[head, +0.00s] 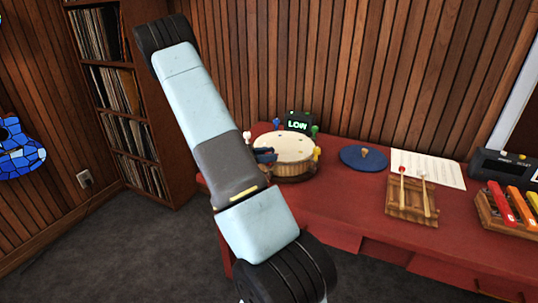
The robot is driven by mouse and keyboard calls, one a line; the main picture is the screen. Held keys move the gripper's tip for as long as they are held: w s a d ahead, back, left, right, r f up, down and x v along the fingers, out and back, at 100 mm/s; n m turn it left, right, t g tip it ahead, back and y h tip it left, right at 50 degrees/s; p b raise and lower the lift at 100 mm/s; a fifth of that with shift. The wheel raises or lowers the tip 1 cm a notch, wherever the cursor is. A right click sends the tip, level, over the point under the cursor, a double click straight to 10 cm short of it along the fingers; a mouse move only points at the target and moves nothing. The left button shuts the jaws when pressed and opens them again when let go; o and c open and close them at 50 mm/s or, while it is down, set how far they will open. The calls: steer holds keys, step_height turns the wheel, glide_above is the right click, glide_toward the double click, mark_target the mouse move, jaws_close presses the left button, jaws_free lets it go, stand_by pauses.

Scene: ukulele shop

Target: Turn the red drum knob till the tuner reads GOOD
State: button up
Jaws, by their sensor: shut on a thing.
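The drum (286,148), with a pale round skin and a wooden body, stands at the back left of the red table. White (247,135), blue (276,122), green (314,131) and yellow (317,153) knobs show around its rim. The red knob is not visible; my arm and gripper cover the rim's near left side. The tuner (298,121), a dark box behind the drum, reads LOW in green. My gripper (265,155) shows only as a small dark-blue part at the drum's left rim. It is shut at the hidden knob; its fingertips cannot be made out.
The red table (350,200) also bears a blue disc (361,158), a white sheet (440,170), a wooden block with two mallets (411,200), a coloured-bar xylophone (510,208) and a dark device (505,168). A record shelf (125,100) stands left.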

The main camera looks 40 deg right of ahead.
steer(key=shift+w+r, duration=0.1)
steer(key=shift+w, duration=0.15)
steer(key=o, duration=0.8)
steer(key=shift+d, duration=0.1)
steer(key=shift+o, duration=0.6)
steer(key=v, duration=1.4)
steer(key=shift+s, duration=0.1)
